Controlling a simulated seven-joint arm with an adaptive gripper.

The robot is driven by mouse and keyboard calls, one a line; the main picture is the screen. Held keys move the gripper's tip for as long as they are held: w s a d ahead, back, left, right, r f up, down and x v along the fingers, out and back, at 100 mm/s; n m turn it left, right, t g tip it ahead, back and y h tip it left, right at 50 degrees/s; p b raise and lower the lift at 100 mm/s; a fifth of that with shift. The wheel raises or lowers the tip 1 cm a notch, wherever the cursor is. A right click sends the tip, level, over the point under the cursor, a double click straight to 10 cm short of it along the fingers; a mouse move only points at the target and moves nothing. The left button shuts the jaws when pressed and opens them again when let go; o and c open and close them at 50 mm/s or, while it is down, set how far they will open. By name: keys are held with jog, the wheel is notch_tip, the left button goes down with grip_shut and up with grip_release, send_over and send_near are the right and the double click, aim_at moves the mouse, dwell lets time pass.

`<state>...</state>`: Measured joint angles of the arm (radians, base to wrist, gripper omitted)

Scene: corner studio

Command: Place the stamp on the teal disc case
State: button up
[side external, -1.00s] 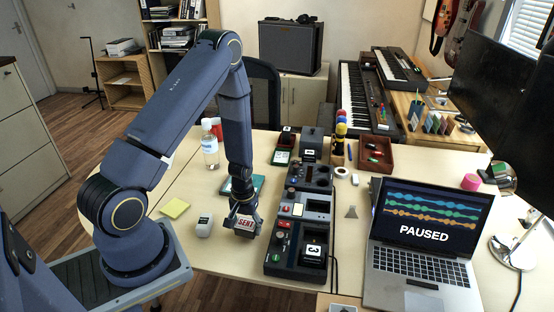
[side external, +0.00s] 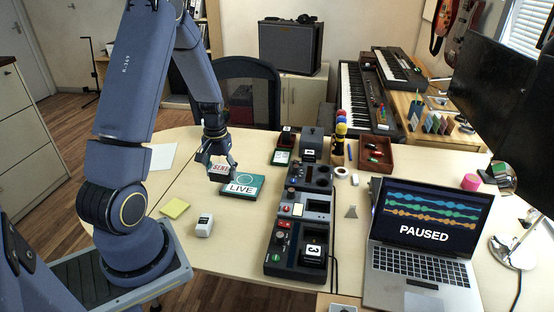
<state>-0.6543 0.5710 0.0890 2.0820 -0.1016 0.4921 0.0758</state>
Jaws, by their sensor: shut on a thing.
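My gripper (side external: 217,165) is shut on the stamp (side external: 220,169), a small block with a white label and red lettering that reads SENT. The gripper points down and holds the stamp over the back left part of the teal disc case (side external: 255,184). The case lies flat on the table, with a black and white LIVE label on its front part. The fingers and stamp hide the case's back left corner. I cannot tell how wide the gap between stamp and case is.
A row of dark devices (side external: 283,241) stands close to the right of the case. A small white device (side external: 204,225) and a yellow note pad (side external: 174,208) lie nearer, to the left. The laptop (side external: 421,256) is further right. The table in front of the case is clear.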

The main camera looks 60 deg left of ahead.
jog(key=w+a+f, duration=0.4)
jog(key=w+a, duration=0.2)
send_over(242, 183)
notch_tip(242, 183, down, 5)
jog(key=shift+d+f, duration=0.1)
jog(key=shift+w+f, duration=0.15)
jog(key=shift+f, duration=1.65)
jog(key=shift+f, duration=0.15)
jog(key=o, duration=1.2)
jog(key=shift+c, duration=0.2)
